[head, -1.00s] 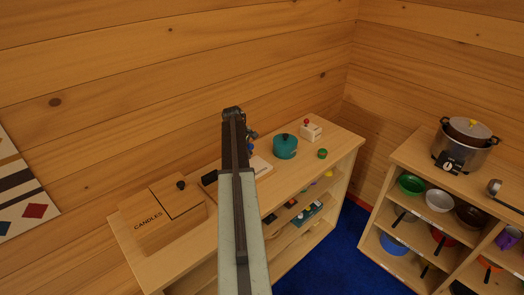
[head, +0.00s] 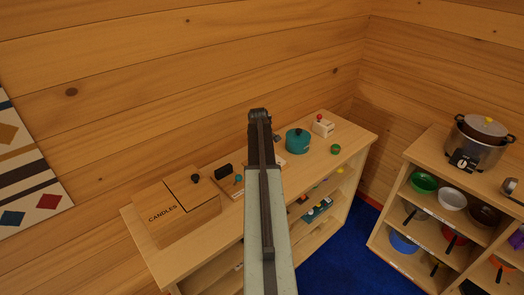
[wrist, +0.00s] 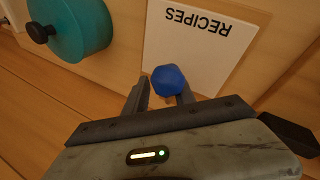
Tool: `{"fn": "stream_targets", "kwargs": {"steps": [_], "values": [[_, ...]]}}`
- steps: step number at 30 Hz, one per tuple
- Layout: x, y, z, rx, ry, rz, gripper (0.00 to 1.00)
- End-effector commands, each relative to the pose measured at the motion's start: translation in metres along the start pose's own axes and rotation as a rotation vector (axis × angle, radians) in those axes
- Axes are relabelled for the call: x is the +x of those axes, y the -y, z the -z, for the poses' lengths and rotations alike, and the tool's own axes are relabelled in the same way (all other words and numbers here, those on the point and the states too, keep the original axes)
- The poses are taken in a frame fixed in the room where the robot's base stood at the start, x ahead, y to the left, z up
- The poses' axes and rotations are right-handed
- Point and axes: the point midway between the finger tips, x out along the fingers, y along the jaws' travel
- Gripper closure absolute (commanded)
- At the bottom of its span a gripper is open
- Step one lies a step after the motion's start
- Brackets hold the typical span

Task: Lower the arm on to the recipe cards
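The recipe cards (wrist: 200,43) show in the wrist view as a white face lettered RECIPES, upside down in that picture. In the head view my arm hides most of them, with a pale sliver (head: 280,160) right of it. My gripper (wrist: 165,88) has a faceted blue piece (wrist: 169,79) between its fingertips, which appear closed on it. The blue piece overlaps the near edge of the cards in the picture; I cannot tell whether it touches them. In the head view my gripper (head: 259,115) is above the shelf top, its fingers hidden.
A teal pot (head: 297,141) stands close right of the cards; it also shows in the wrist view (wrist: 78,27). A CANDLES box (head: 178,207) stands at left. A red-knobbed white block (head: 322,127) and a small green item (head: 336,149) are farther right. The wooden wall rises behind.

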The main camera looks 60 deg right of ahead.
Motion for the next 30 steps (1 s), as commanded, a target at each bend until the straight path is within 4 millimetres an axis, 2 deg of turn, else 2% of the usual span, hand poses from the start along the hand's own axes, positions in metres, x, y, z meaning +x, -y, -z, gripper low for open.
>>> {"fn": "stream_targets", "kwargs": {"steps": [14, 17, 25, 30], "values": [[-0.006, 0.003, 0.003, -0.005, 0.000, 0.006, 0.57], [-0.019, 0.002, 0.003, -0.005, 0.000, 0.006, 0.57], [-0.071, 0.000, 0.002, -0.005, 0.001, 0.005, 0.57], [-0.082, 0.002, 0.003, -0.005, 0.001, 0.004, 0.57]]}}
